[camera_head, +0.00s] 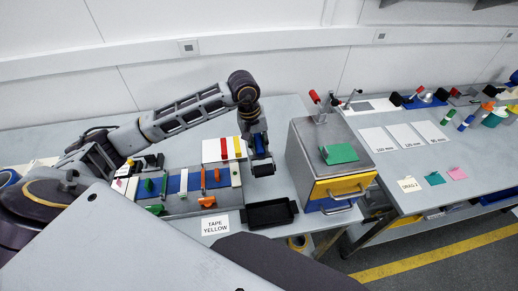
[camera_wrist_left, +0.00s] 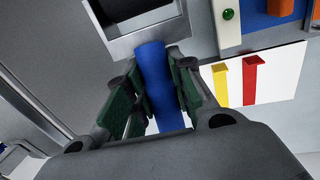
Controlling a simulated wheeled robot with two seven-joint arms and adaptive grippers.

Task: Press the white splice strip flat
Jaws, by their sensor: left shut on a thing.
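My left gripper (camera_head: 260,146) is shut on a blue cylindrical handle (camera_wrist_left: 153,72). A dark block-like end (camera_head: 263,169) hangs below the gripper, and a grey frame with a dark centre (camera_wrist_left: 142,18) shows beyond the handle in the left wrist view. The held tool is above the bench, right of the splice bed. A white strip (camera_head: 236,174) lies across the right end of the blue web (camera_head: 173,184); it also shows with a green dot in the left wrist view (camera_wrist_left: 226,32). Another white strip (camera_head: 131,189) is at the left end; I cannot tell which is the splice strip. My right gripper is not in view.
A white board (camera_head: 211,156) with red and yellow tabs lies behind the bed. A black tray (camera_head: 270,215) and a "TAPE YELLOW" card (camera_head: 215,225) are in front. A grey cabinet (camera_head: 309,150) with a yellow drawer stands close right. Orange and green bars cross the bed.

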